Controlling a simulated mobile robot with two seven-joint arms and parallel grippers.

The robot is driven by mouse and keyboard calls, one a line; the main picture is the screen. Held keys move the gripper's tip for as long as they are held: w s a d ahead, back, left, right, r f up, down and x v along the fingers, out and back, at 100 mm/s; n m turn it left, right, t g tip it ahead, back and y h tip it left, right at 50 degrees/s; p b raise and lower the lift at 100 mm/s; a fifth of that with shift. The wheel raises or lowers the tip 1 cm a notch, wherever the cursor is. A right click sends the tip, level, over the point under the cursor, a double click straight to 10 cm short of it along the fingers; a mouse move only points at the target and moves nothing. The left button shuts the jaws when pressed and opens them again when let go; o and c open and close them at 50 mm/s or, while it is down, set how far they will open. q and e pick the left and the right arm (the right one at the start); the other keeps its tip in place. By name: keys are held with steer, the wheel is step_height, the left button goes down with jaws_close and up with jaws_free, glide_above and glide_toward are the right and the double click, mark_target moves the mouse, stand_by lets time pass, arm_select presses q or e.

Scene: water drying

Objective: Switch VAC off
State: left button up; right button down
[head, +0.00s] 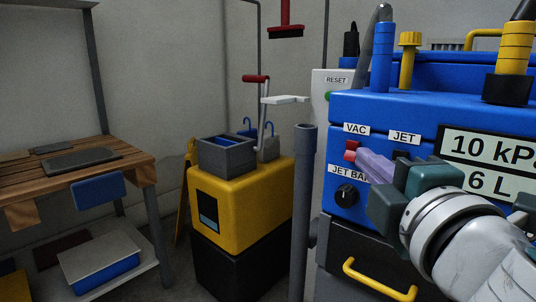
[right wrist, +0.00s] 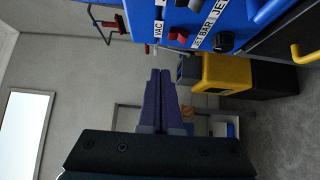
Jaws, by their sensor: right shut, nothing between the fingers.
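The blue machine (head: 400,122) stands at the right with a white VAC label (head: 356,128) on its front. Below that label is the red VAC switch (head: 351,149); it also shows in the right wrist view (right wrist: 178,35). My right gripper (head: 360,155) is shut and empty, its purple fingers pointing left just beside the red switch. In the right wrist view its fingertips (right wrist: 160,72) appear apart from the switch. I cannot tell the switch's position. My left gripper is not in view.
A JET label (head: 404,137) and black switch sit right of VAC, partly behind my gripper. A black knob (head: 346,195) is below. A grey pole (head: 303,200) stands left of the machine.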

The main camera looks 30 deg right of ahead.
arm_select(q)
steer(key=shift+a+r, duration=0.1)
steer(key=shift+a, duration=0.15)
arm_select(e)
steer(key=v, duration=0.2)
steer(key=shift+s+a+r, duration=0.1)
steer(key=shift+s+a, duration=0.2)
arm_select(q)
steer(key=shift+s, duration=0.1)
